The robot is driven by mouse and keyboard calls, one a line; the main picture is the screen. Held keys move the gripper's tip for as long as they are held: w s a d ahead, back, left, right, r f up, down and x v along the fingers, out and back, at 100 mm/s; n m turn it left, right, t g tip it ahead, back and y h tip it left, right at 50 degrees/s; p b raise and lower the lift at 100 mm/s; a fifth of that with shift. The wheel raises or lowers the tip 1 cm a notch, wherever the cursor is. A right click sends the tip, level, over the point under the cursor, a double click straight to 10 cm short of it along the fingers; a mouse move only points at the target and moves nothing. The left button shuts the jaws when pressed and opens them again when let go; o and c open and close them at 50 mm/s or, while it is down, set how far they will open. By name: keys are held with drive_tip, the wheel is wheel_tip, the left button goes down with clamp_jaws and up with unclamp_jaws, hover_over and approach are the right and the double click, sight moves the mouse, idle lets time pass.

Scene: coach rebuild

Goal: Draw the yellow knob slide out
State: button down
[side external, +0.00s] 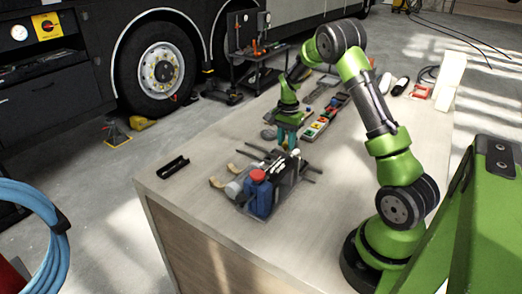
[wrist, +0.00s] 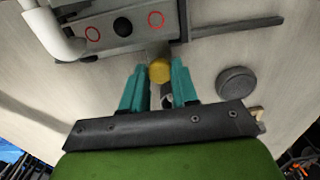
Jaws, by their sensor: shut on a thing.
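The yellow knob (wrist: 160,71) shows in the wrist view at the end of a short bar that meets a grey block (wrist: 122,30) with red rings and a black round part. My gripper (wrist: 159,84) has its two teal fingers on either side of the knob and is shut on it. In the side external view my gripper (side external: 288,137) points down at the far side of a cluttered assembly on the table. The knob is hidden there. How far the slide stands out of the block is unclear.
A blue container with a red cap (side external: 258,196) stands at the assembly's near end. A white pipe (wrist: 55,32) is beside the block. A dark round disc (wrist: 237,82) lies to the right. A black tray (side external: 173,167) lies near the table's left edge. The table's front (side external: 220,235) is clear.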

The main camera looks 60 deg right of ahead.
drive_tip(key=w, duration=1.1)
drive_tip(key=shift+d+r, duration=0.1)
drive_tip(key=c, duration=0.8)
unclamp_jaws()
drive_tip(key=shift+c, duration=0.2)
drive_tip(key=shift+s, duration=0.1)
wheel_tip(320, 180, up, 17)
